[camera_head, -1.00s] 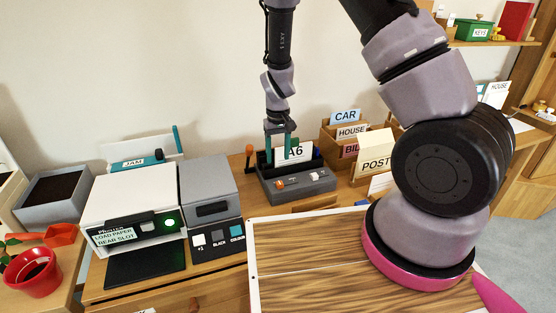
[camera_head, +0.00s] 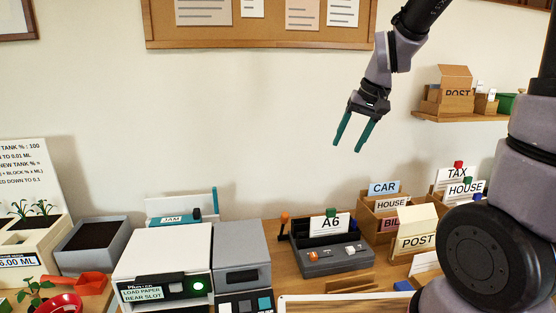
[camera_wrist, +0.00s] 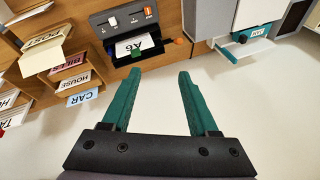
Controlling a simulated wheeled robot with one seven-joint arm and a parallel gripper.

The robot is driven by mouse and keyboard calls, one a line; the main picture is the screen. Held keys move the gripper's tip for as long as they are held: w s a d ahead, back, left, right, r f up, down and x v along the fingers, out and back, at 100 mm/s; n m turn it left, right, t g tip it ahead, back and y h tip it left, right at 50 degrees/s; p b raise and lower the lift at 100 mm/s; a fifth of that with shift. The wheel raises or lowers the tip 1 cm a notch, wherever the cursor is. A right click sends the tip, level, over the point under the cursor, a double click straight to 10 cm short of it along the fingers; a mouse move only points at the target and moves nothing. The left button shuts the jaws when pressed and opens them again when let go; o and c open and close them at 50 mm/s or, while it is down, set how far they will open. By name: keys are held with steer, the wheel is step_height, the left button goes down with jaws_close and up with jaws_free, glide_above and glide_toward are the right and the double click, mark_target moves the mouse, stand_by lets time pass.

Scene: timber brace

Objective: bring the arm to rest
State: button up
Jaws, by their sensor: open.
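My gripper (camera_head: 352,133) is raised in front of the bare wall, high above the desk. Its two green fingers are spread apart with nothing between them. The wrist view also shows my gripper (camera_wrist: 160,95) open and empty. Below it on the desk stands a dark grey device (camera_head: 330,256) with a white A6 card (camera_head: 323,225) and a small green block at the card's top edge. The wrist view shows this device (camera_wrist: 118,18) beyond the fingertips, apart from them.
A printer (camera_head: 165,262) with a green light and a grey unit (camera_head: 241,250) stand left of the device. Card boxes labelled CAR, HOUSE and POST (camera_head: 415,242) stand right. A shelf (camera_head: 470,116) and a notice board (camera_head: 260,42) are on the wall. The wall around my gripper is clear.

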steer(key=s+d+r+m+t, duration=0.1)
steer(key=s+d+r+t, duration=0.1)
steer(key=s+r, duration=0.3)
steer(key=s+d+r+m+t, duration=0.1)
steer(key=s+d+r, duration=0.3)
steer(key=s, duration=0.5)
step_height(320, 180, up, 3)
steer(key=shift+s+d+f+m+t+h, duration=0.2)
steer(key=shift+m+t+h, duration=0.2)
stand_by(0.4)
